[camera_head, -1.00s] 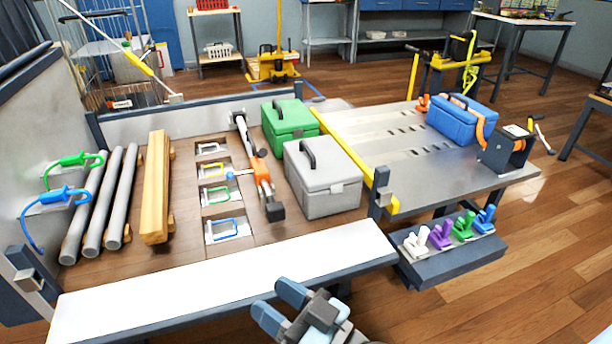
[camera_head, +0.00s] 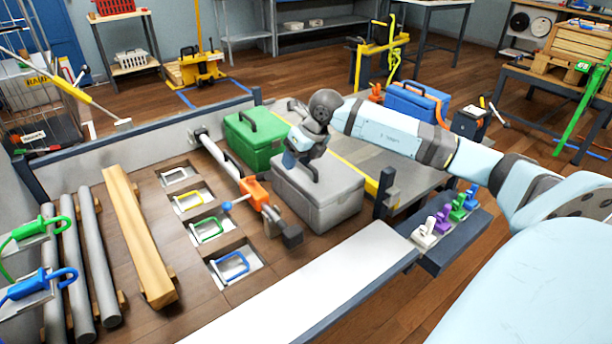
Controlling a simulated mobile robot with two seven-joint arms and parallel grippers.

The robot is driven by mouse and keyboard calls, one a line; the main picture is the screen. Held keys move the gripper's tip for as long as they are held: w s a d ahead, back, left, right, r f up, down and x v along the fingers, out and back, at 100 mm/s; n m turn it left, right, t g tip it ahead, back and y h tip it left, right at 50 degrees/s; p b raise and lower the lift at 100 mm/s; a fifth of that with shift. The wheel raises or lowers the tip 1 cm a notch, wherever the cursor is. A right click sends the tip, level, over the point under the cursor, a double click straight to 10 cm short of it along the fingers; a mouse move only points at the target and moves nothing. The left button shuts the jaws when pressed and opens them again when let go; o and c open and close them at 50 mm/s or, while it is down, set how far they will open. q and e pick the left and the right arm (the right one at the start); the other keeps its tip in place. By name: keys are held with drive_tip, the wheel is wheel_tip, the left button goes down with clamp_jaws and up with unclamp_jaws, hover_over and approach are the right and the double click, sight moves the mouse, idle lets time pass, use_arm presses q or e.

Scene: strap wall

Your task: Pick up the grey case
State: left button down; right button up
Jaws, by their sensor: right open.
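The grey case (camera_head: 325,200) stands upright on the brown wooden deck, with its lid shut and a dark handle on top. My right arm reaches in from the right, and my right gripper (camera_head: 300,172) is over the left part of the case's lid, pointing down at the handle. The gripper is open. Its fingers partly hide the handle, and I cannot tell whether they touch it. The case rests on the deck. My left gripper does not show.
A green case (camera_head: 254,143) stands just behind the grey case. An orange-and-grey tool (camera_head: 255,192) lies close on its left. The white front ledge (camera_head: 300,290) is bare. A blue case (camera_head: 416,101) stands farther back.

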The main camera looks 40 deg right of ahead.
sight(316, 179)
drive_tip(key=w+d+h, duration=0.1)
drive_tip(key=d, duration=0.1)
drive_tip(key=w+d+h, duration=0.1)
drive_tip(key=d, duration=0.2)
drive_tip(key=d+m+h+b, duration=0.1)
drive_tip(key=d, duration=0.1)
drive_tip(key=shift+w+d+f, duration=0.15)
drive_tip(key=shift+w+d, duration=0.1)
drive_tip(key=shift+w, duration=0.15)
drive_tip(key=b+x, duration=0.1)
drive_tip(key=x, duration=0.3)
drive_tip(key=shift+w+f, duration=0.15)
drive_tip(key=shift+f, duration=0.05)
drive_tip(key=b+x, duration=0.1)
drive_tip(key=x, duration=0.1)
drive_tip(key=b+x, duration=0.1)
drive_tip(key=x, duration=0.1)
drive_tip(key=shift+d+f, duration=0.15)
drive_tip(key=shift+d, duration=0.1)
drive_tip(key=shift+w+f, duration=0.25)
drive_tip(key=shift+f, duration=0.2)
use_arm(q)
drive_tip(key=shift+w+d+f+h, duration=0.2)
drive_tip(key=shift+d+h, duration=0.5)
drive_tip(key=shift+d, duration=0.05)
use_arm(e)
clamp_jaws()
drive_tip(key=shift+r, duration=0.1)
